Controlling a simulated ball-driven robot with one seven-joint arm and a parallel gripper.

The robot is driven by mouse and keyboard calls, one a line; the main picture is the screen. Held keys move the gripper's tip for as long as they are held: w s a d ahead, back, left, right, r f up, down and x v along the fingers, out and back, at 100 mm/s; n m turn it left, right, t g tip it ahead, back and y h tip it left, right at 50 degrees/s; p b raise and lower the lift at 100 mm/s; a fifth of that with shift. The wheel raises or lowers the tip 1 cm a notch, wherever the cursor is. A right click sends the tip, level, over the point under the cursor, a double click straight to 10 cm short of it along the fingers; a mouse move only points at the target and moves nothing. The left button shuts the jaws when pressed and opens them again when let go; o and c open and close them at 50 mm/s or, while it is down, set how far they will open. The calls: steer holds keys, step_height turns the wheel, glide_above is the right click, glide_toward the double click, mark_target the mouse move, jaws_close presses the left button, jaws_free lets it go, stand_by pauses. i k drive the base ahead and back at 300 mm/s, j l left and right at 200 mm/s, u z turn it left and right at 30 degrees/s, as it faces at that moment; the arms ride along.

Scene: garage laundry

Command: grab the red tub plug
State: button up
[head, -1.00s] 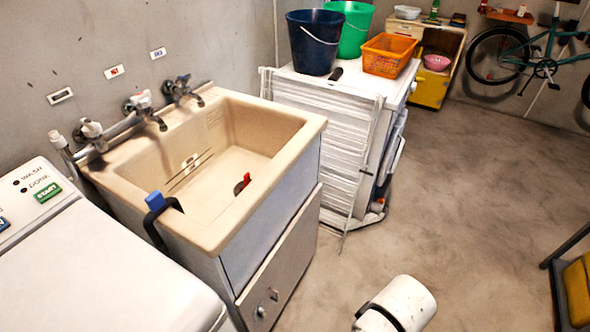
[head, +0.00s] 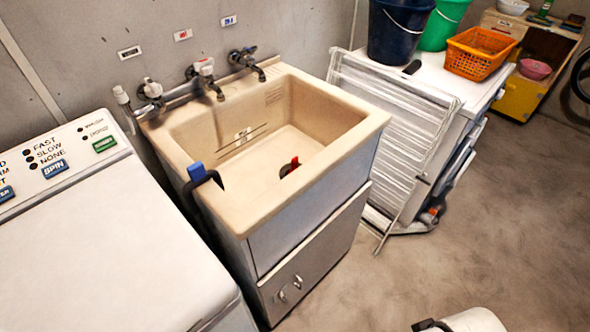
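The red tub plug (head: 294,162) is a small red piece on the floor of the beige sink tub (head: 355,143), at a dark round spot that looks like the drain. I cannot tell whether it sits in the drain or lies beside it. The tub stands in the middle of the head view, on a grey cabinet. A white rounded piece of my arm (head: 475,320) shows at the bottom right edge, well apart from the tub. My gripper's fingers are not in view.
A white washing machine (head: 110,245) stands left of the tub. A dark hose with a blue clip (head: 197,171) hangs over the tub's front left rim. Taps (head: 205,72) line the wall behind. A folded white rack (head: 390,125) stands right. Open floor (head: 480,220) lies right and front.

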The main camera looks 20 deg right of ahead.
mark_target(295, 160)
steer(key=i+l, duration=0.3)
steer(key=l, duration=0.15)
steer(key=i+l, duration=0.25)
steer(key=l, duration=0.15)
steer(key=i+l, duration=0.3)
steer(key=l, duration=0.15)
steer(key=u, duration=0.05)
